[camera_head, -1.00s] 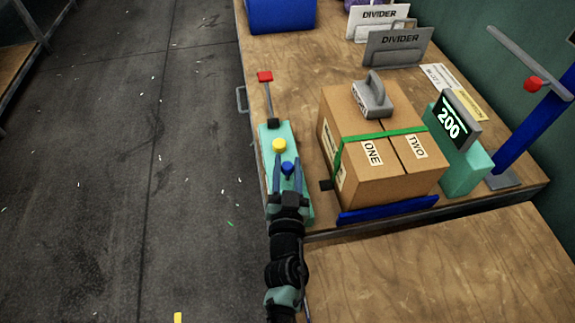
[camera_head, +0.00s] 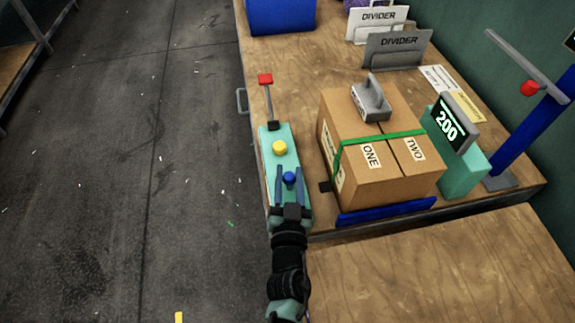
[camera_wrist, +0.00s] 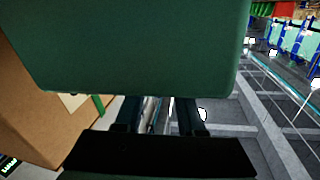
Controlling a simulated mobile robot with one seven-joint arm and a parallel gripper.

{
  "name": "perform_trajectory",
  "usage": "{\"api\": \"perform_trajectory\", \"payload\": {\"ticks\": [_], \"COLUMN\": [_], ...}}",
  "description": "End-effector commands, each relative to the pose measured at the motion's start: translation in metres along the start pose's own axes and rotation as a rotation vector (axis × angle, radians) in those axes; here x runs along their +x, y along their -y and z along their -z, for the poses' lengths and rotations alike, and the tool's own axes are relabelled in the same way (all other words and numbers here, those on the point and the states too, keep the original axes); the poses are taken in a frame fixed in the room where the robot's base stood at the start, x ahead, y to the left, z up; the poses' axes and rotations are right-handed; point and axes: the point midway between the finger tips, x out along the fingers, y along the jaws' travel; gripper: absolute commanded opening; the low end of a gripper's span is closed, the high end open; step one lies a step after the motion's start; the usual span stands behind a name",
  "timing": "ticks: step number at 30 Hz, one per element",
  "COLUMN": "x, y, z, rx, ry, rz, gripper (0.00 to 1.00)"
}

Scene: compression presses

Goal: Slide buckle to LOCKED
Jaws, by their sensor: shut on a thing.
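A teal press unit (camera_head: 269,158) lies along the left edge of the table. A blue knob (camera_head: 289,178) stands on its near half, and a round yellow knob (camera_head: 279,148) sits farther along it. My gripper (camera_head: 289,180) is at the near end, with its fingers on either side of the blue knob and shut on it. In the wrist view, a large teal body (camera_wrist: 145,45) fills the upper part and hides the fingertips and knob. No LOCKED marking is readable, and I cannot tell which part is the buckle.
A red-tipped lever (camera_head: 265,80) stands at the unit's far end. To the right is a cardboard box (camera_head: 380,180) with a green strap (camera_head: 385,136) and a grey handled weight (camera_head: 370,100). A display (camera_head: 447,123) reads 200. Open floor lies left.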

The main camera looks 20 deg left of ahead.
Motion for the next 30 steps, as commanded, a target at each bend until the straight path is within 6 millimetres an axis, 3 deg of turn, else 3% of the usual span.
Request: {"api": "perform_trajectory", "payload": {"ticks": [3, 6, 15, 16, 21, 30], "x": [-0.022, -0.031, -0.034, -0.034, -0.033, -0.034], "y": [-0.004, -0.006, -0.007, -0.007, -0.007, -0.006], "z": [0.003, 0.002, 0.0, 0.0, 0.0, 0.001], "rx": [0.001, 0.001, 0.0, 0.0, 0.0, 0.0], "ry": [0.007, 0.005, 0.004, 0.004, 0.003, 0.002], "rz": [-0.003, -0.003, -0.003, -0.003, -0.003, -0.002], "gripper": [0.0, 0.0, 0.0, 0.4, 0.69, 0.69]}}
